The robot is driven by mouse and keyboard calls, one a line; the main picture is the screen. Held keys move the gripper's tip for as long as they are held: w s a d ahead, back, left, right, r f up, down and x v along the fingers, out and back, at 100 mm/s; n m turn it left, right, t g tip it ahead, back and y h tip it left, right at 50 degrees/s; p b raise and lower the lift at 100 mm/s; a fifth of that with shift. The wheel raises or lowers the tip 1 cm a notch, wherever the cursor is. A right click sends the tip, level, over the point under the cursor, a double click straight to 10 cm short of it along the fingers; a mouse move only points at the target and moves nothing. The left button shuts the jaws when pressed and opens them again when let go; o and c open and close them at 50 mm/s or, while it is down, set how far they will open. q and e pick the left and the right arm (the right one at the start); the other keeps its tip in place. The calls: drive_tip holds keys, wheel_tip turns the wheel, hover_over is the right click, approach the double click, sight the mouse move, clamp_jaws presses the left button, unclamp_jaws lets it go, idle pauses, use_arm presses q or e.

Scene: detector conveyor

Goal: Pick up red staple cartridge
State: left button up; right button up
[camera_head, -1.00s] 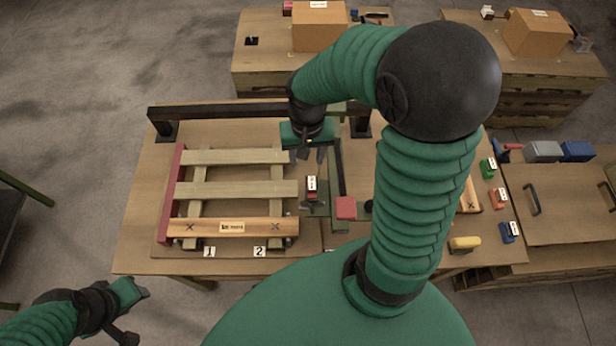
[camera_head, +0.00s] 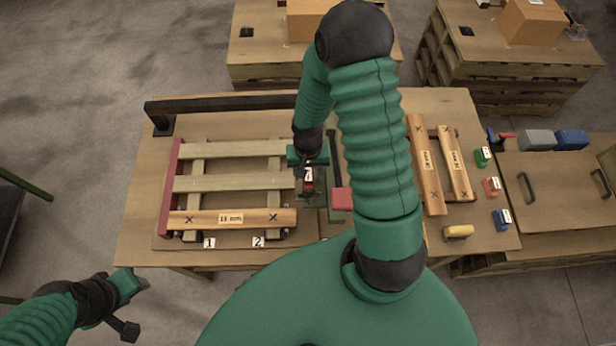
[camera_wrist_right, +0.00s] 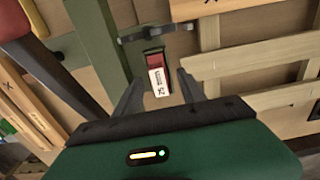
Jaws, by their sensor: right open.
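The red staple cartridge (camera_wrist_right: 156,60) carries a white label and lies on a green bracket. It shows in the wrist view between my right fingers, apart from them. In the head view the cartridge (camera_head: 308,187) is partly hidden under my right gripper (camera_head: 308,172). My right gripper also shows in the wrist view (camera_wrist_right: 160,78); it is open and empty, with one finger on each side of the labelled end. My left gripper (camera_head: 138,283) is at the lower left, away from the table; its finger gap is too small to make out.
A pallet frame (camera_head: 230,183) with wooden slats is left of the cartridge. A red-ended lever (camera_head: 342,199) is just right of it. A black bar (camera_head: 225,103) spans the back.

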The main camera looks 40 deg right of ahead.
drive_tip(key=shift+w+d+f, duration=0.15)
drive_tip(key=shift+f, duration=0.55)
drive_tip(key=shift+r, duration=0.1)
clamp_jaws()
